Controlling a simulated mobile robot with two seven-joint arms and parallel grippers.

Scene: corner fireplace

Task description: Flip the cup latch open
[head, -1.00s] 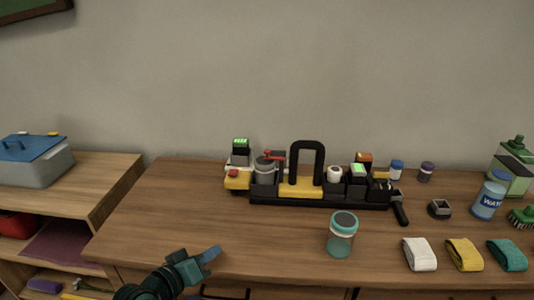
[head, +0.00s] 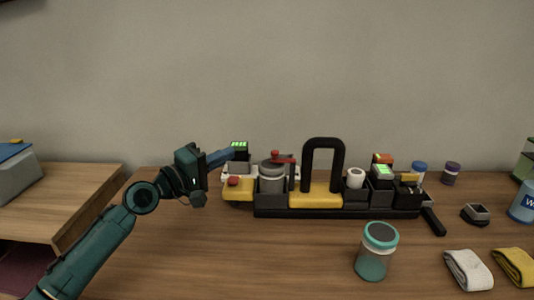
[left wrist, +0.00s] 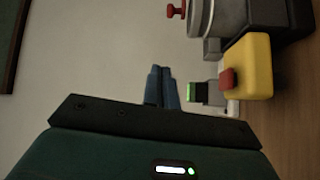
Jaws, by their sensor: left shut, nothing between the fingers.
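The grey cup (head: 271,178) stands in the dark caddy, and a red latch (head: 281,156) lies across its top. In the left wrist view the cup (left wrist: 211,18) and its red latch (left wrist: 175,11) show at the top edge, the cup partly cut off. My left gripper (head: 231,153) is shut and empty. Its blue fingers point right, near the small device with a green display (head: 239,150), left of the cup and apart from the latch. The fingers also show in the left wrist view (left wrist: 162,72). My right gripper is not in view.
A yellow block with a red button (head: 234,186) sits left of the cup. A black arch handle (head: 322,145) rises to its right. The tabletop at left front is clear.

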